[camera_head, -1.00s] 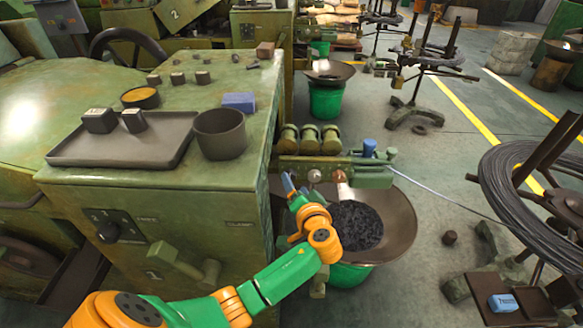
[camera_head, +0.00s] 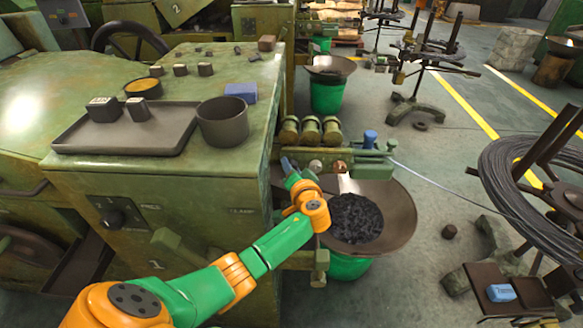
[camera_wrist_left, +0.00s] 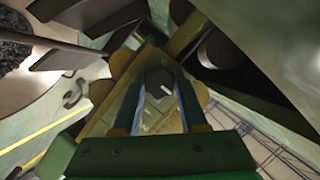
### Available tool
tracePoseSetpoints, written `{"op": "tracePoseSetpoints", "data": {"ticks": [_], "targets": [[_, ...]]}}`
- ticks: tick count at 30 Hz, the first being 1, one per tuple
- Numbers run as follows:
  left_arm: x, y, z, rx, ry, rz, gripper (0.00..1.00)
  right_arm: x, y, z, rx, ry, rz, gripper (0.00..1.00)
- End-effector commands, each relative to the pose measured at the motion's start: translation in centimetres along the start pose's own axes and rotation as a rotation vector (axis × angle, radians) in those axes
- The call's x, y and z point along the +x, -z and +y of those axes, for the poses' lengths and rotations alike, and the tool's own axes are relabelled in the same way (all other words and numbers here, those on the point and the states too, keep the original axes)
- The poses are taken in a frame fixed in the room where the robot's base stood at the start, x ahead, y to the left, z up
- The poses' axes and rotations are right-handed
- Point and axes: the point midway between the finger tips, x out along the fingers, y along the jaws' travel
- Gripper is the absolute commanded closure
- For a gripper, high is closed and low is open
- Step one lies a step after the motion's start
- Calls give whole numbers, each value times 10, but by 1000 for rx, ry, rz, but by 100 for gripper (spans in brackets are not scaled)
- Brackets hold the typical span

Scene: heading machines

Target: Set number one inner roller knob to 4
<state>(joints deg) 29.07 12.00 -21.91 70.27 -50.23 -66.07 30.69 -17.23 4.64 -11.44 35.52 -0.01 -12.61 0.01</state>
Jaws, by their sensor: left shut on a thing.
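My left gripper (camera_head: 288,164) reaches in from the left at the front of the green roller unit (camera_head: 358,157) on the machine marked 1. In the left wrist view, a dark round knob (camera_wrist_left: 160,82) with a white mark sits between the two blue fingers of the gripper (camera_wrist_left: 163,98), which is shut on it. The head view does not show the held knob; the gripper and arm cover that spot. Two round knob-like ends, one greyish (camera_head: 315,166) and one copper (camera_head: 340,167), show right of the fingertips. The dial numbers are too small to read. My right gripper is out of view.
A wide pan (camera_head: 398,215) with dark pieces sits on a green bucket (camera_head: 348,266) below the unit. A wire (camera_head: 440,181) runs right to a coil stand (camera_head: 525,180). A tray (camera_head: 75,143) and cup (camera_head: 222,122) stand on the machine top.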

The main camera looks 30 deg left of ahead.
Motion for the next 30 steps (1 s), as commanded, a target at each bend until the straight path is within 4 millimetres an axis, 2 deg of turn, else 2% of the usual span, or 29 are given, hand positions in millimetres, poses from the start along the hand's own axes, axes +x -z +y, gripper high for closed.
{"op": "tracePoseSetpoints", "data": {"ticks": [8,21,30], "targets": [[1,-1,2,77,34,0,100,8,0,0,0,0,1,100],[1,-2,2,371,157,-1,100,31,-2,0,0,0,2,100],[1,0,0,515,217,1,100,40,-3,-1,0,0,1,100]]}}
